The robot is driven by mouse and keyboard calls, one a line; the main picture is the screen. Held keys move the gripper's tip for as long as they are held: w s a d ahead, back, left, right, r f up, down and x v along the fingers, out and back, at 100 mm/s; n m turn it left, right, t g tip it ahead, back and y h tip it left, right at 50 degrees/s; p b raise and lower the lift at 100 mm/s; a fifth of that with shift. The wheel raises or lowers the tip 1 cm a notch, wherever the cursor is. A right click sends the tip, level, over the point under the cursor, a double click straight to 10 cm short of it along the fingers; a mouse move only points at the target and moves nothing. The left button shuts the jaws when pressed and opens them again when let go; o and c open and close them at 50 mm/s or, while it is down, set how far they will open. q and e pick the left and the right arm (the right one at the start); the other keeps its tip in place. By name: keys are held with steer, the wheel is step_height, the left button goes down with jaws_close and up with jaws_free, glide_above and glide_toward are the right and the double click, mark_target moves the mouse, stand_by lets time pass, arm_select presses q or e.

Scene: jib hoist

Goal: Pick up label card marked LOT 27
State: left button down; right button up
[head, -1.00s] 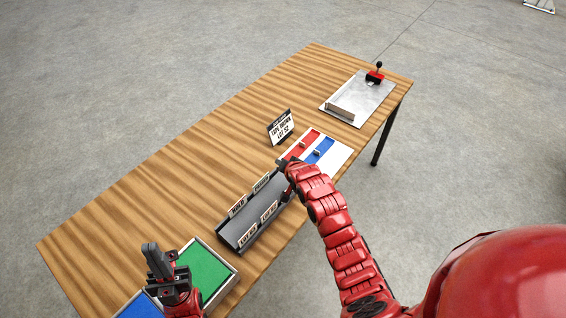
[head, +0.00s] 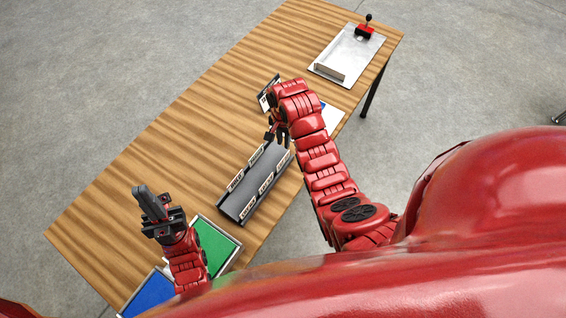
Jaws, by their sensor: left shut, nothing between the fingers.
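A dark grey rack (head: 238,203) on the table holds several small upright label cards in two rows. The near row has cards at its front end (head: 248,211), middle (head: 266,185) and far end (head: 282,163). The far row shows two more, a left card (head: 236,181) and a right card (head: 257,154). Their print is too small to tell which reads LOT 27. My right gripper (head: 274,134) hangs over the rack's far end, fingers pointing down; its opening is unclear. My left gripper (head: 150,203) is shut and empty, left of the rack.
A standing sign (head: 265,98) is partly hidden behind my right arm. A white board (head: 332,118) with a blue patch is mostly covered. A green tray (head: 216,246) and blue tray (head: 150,292) lie near. A metal plate (head: 350,53) with a red-based lever stands far right.

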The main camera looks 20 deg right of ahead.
step_height(320, 180, down, 8)
steer(key=b, duration=0.7)
steer(key=shift+w+f+b, duration=0.1)
steer(key=shift+f+b, duration=0.1)
steer(key=shift+b, duration=0.1)
step_height(320, 180, down, 3)
steer(key=p, duration=0.3)
steer(key=shift+a+f, duration=0.15)
steer(key=shift+f+p, duration=0.45)
steer(key=shift+f, duration=0.45)
steer(key=shift+c, duration=0.3)
jaws_close()
